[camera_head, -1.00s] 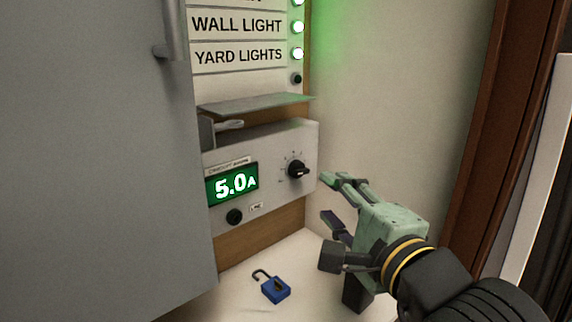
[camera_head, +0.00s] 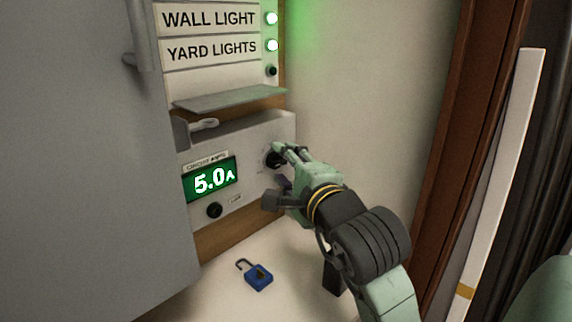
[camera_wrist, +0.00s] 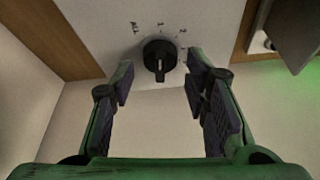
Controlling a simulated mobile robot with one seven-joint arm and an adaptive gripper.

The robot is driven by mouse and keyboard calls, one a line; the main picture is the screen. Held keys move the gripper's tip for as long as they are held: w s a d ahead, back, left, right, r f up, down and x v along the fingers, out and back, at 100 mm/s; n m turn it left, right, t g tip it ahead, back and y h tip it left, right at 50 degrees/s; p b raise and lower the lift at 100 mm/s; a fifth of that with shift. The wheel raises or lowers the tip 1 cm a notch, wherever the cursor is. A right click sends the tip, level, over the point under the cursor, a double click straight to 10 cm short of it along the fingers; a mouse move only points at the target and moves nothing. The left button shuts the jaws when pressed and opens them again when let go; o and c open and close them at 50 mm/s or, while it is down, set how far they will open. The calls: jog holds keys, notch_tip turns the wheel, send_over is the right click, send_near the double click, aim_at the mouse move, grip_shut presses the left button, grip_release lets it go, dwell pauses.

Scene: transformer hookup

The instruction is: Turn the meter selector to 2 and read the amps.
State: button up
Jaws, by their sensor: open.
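The meter (camera_head: 240,135) is a pale box on the wall panel with a green display (camera_head: 210,180) that reads 5.0 A. Its black selector knob (camera_wrist: 158,56) shows in the wrist view with small marks around its upper side, too small to read surely. In the head view the knob (camera_head: 271,158) is partly hidden by my gripper. My gripper (camera_wrist: 160,82) is open, with one finger to each side of the knob in the wrist view. The fingers look apart from the knob; how far they reach along it I cannot tell.
A blue open padlock (camera_head: 257,275) lies on the white surface below the meter. A grey door (camera_head: 90,170) stands at the left. A metal shelf (camera_head: 230,97) juts out above the meter. A round black button (camera_head: 214,210) sits below the display. Lit green lamps (camera_head: 271,18) are above.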

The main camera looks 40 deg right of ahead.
jog(key=shift+c, duration=0.4)
grip_shut()
jog(key=m+g+y, duration=0.1)
jog(key=m, duration=0.1)
jog(key=shift+r+m, duration=0.1)
jog(key=shift+m, duration=0.2)
jog(key=shift+m+g+y, duration=0.5)
jog(key=shift+m+y, duration=0.3)
jog(key=shift+m, duration=0.9)
jog(key=shift+o, duration=0.4)
grip_release()
